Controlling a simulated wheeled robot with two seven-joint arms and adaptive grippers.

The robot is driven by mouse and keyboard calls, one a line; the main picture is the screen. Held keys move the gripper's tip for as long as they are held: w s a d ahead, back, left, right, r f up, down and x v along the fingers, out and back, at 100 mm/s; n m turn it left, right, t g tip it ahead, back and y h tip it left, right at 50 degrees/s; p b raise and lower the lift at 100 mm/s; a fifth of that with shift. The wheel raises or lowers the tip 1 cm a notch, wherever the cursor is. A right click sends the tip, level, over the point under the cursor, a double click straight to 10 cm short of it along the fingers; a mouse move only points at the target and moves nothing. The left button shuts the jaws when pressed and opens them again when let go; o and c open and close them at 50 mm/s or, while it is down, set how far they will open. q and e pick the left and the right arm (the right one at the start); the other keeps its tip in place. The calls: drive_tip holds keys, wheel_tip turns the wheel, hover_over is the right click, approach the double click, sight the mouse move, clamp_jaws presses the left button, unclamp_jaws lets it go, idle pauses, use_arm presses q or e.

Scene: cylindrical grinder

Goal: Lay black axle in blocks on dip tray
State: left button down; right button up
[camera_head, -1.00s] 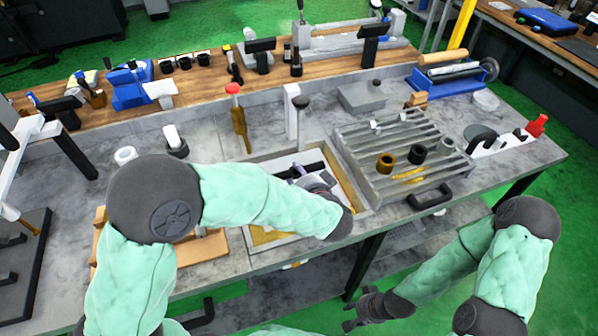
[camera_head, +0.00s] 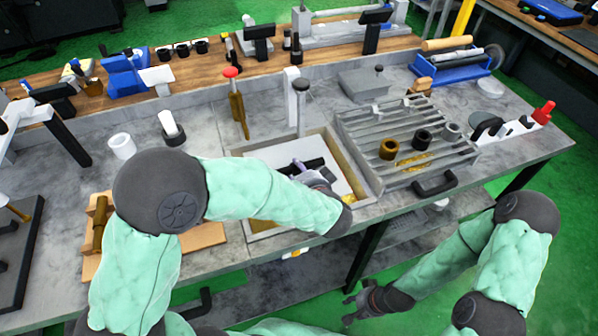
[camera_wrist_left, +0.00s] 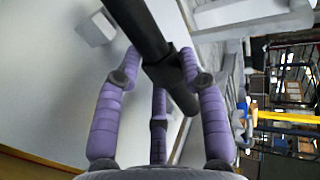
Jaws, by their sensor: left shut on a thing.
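The black axle (camera_wrist_left: 140,25) is a dark bar with a thicker square section, held between the purple fingers of my left gripper (camera_wrist_left: 163,75). In the head view the axle (camera_head: 314,163) shows as a short dark bar above the dip tray's pale inside, partly hidden by the left gripper (camera_head: 308,172). The dip tray (camera_head: 350,170) is a grey-rimmed basin at the bench's front. One pale block (camera_wrist_left: 95,29) shows beside the axle in the wrist view. I cannot tell whether the axle touches any block. My right gripper (camera_head: 358,300) hangs empty below the bench edge, fingers apart.
A slatted rack (camera_head: 400,125) with brown, black and grey rings stands right of the tray. A red-topped brown tool (camera_head: 238,110) and a grey post (camera_head: 301,105) stand behind it. A wooden stand (camera_head: 200,237) is at left. A black handle (camera_head: 436,185) juts at the front.

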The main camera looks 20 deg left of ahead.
use_arm(q)
drive_tip(key=shift+r, duration=0.1)
drive_tip(key=c, duration=0.7)
unclamp_jaws()
drive_tip(key=shift+o, duration=0.2)
drive_tip(key=shift+v, duration=4)
